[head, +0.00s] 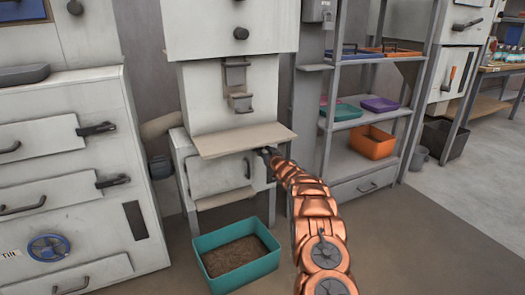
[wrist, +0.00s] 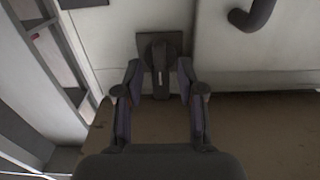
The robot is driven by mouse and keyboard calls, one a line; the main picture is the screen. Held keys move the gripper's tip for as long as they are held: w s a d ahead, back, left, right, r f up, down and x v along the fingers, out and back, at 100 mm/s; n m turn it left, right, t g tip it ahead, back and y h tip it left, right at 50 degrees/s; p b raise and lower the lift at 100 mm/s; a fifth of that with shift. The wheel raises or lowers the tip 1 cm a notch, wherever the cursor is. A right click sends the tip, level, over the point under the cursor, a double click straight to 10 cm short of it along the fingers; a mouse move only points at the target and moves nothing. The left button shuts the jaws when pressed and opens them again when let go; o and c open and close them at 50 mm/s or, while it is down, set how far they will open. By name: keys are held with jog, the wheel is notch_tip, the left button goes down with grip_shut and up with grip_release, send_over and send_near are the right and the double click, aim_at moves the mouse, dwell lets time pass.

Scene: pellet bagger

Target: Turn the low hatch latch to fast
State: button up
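The hatch latch (wrist: 160,52) is a dark lever on a square dark plate, at the upper middle of the wrist view. Its lever points down the picture, toward my gripper. My gripper (wrist: 160,82) is open, with one finger on each side of the lever. Small gaps seem to show between fingers and lever; I cannot tell whether either touches. In the head view my gripper (head: 267,153) is at the right of the low hatch (head: 215,173), just under the beige board (head: 243,138). It hides the latch there. The hatch looks closed.
A dark curved handle (wrist: 258,14) stands at the wrist view's upper right. A brown board (wrist: 260,120) lies close by the fingers. A teal bin of pellets (head: 205,258) stands on the floor below the hatch. Shelving (head: 328,120) stands to the right, drawers to the left.

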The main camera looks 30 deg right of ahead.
jog(key=shift+w+r, duration=0.1)
jog(key=shift+w, duration=0.2)
grip_shut()
dwell(0.4)
